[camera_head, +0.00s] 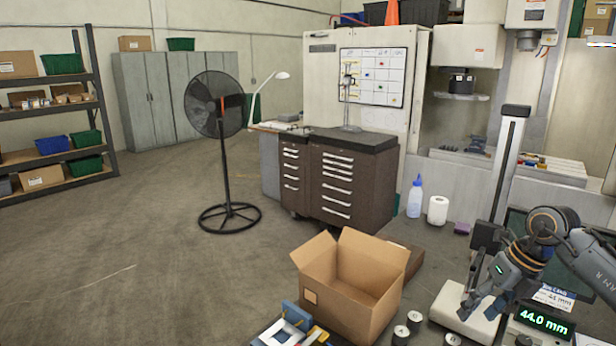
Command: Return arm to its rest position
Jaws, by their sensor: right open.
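My right arm (590,250) comes in from the right edge and reaches down over the workbench. Its right gripper (478,309) is open, low over a white plate (447,303) at the foot of a tall upright stand (510,165). Nothing shows between its fingers, though the near side is partly hidden by the gripper itself. A digital display (544,321) beside the gripper reads 44.0 mm. My left gripper is not in view.
An open, seemingly empty cardboard box (345,290) stands left of the cylinders. A fan (226,150) stands on the open floor left.

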